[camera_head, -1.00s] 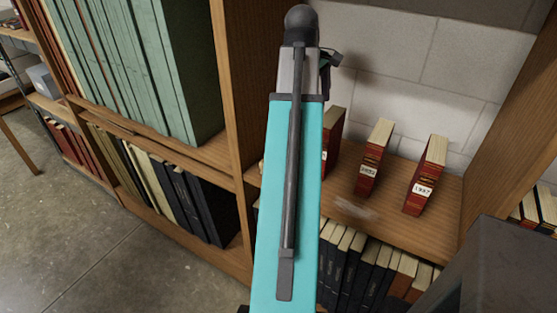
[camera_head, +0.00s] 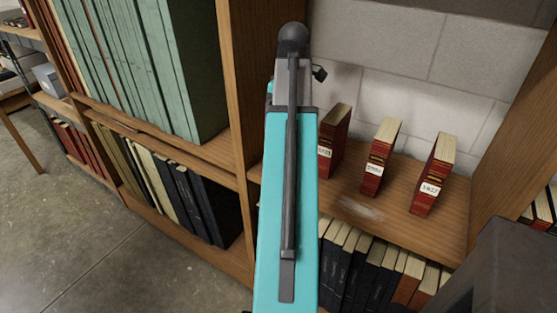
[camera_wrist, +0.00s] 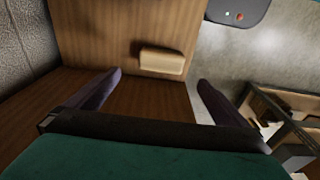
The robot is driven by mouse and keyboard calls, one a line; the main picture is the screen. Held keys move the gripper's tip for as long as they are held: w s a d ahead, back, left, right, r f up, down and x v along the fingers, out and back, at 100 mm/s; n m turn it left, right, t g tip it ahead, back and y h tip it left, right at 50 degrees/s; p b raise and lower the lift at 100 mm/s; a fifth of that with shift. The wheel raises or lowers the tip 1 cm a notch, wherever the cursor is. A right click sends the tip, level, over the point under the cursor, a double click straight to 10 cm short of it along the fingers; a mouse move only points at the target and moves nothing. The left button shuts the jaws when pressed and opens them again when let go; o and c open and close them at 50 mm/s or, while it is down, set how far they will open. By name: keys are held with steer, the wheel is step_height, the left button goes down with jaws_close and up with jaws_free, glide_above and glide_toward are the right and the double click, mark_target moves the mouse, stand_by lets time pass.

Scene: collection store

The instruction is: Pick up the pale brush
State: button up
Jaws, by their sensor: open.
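A pale, tan, rounded block that looks like the brush (camera_wrist: 161,60) shows in the wrist view, against brown wood. It lies beyond my gripper (camera_wrist: 160,79), between the lines of its two dark fingers. The fingers are spread wide and nothing is held between them. I cannot tell how far the block is from the fingertips. In the head view my own turquoise arm covers the middle, and neither the gripper nor the brush can be made out.
Red books (camera_head: 432,175) stand apart on the wooden shelf (camera_head: 405,215), with a pale smudge beside them. Dark books (camera_head: 345,265) fill the shelf below. A wooden upright (camera_head: 240,100) and tall green volumes (camera_head: 150,70) stand to the left. Concrete floor (camera_head: 60,230) is clear at left.

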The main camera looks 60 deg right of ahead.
steer(key=shift+w+f+p, duration=0.15)
steer(key=shift+f+p, duration=0.1)
steer(key=shift+f, duration=1.2)
steer(key=shift+w+f+p, duration=0.15)
steer(key=shift+f+p, duration=0.1)
steer(key=shift+f, duration=1.15)
steer(key=shift+w+f+p, duration=0.15)
steer(key=shift+f+p, duration=0.1)
steer(key=shift+f, duration=1.2)
steer(key=shift+w+a+f+p, duration=0.15)
steer(key=shift+f+p, duration=0.2)
steer(key=shift+f, duration=0.35)
steer(key=shift+w+a+f+p, duration=0.1)
steer(key=shift+f+p, duration=0.25)
steer(key=shift+f, duration=0.3)
steer(key=shift+w+f, duration=0.1)
steer(key=shift+f, duration=1.1)
steer(key=c, duration=1)
